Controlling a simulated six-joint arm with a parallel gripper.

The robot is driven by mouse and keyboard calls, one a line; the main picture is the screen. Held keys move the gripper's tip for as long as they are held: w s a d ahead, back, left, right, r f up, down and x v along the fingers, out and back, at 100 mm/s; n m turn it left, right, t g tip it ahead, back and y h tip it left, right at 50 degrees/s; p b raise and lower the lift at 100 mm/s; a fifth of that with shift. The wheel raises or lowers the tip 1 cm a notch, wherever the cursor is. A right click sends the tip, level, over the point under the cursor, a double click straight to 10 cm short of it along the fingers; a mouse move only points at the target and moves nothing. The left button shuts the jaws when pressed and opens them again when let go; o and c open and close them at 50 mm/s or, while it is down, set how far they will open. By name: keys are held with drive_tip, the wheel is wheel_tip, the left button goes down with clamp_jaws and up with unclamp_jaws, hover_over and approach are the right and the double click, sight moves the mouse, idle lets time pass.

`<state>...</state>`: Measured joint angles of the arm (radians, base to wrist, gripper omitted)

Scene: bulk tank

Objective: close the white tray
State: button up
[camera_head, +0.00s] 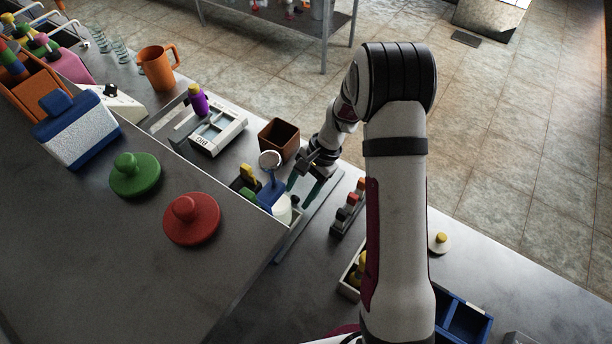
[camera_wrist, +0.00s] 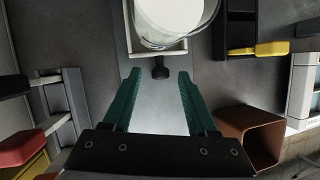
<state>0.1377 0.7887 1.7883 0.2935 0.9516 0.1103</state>
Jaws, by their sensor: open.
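The white tray (camera_head: 297,216) sticks out from under the raised grey counter in the head view. In the wrist view its pale front wall (camera_wrist: 172,50) is at the top, with a short dark knob (camera_wrist: 160,69) on it. A round clear vessel with white contents (camera_wrist: 172,18) sits in the tray and hides most of its inside. My gripper (camera_head: 303,188) is open and empty. In the wrist view its two green fingers (camera_wrist: 157,75) point at the tray front, with the knob between and slightly beyond their tips. I cannot tell whether anything touches.
A brown open box (camera_head: 279,139) stands close by; it is right of my fingers in the wrist view (camera_wrist: 248,135). A rack with red and dark blocks (camera_head: 347,208) is on the other side. Green (camera_head: 135,175) and red (camera_head: 191,218) lids lie on the raised counter.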

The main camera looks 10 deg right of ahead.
drive_tip(key=v, duration=1.5)
drive_tip(key=shift+r, duration=0.1)
drive_tip(key=s+a+r+n+t+h, duration=0.1)
drive_tip(key=s+a+r+n+t, duration=0.25)
drive_tip(key=s+r, duration=0.4)
drive_tip(key=s+a+r+n+t+h, duration=0.2)
drive_tip(key=s+a+r+n+t, duration=0.15)
drive_tip(key=s+r, duration=0.4)
drive_tip(key=s+d+f+m+g, duration=0.1)
drive_tip(key=s+f+m+g, duration=0.1)
drive_tip(key=s+f+g, duration=0.4)
drive_tip(key=s+f, duration=0.3)
drive_tip(key=s, duration=0.2)
drive_tip(key=shift+s+f, duration=0.25)
drive_tip(key=shift+s, duration=0.15)
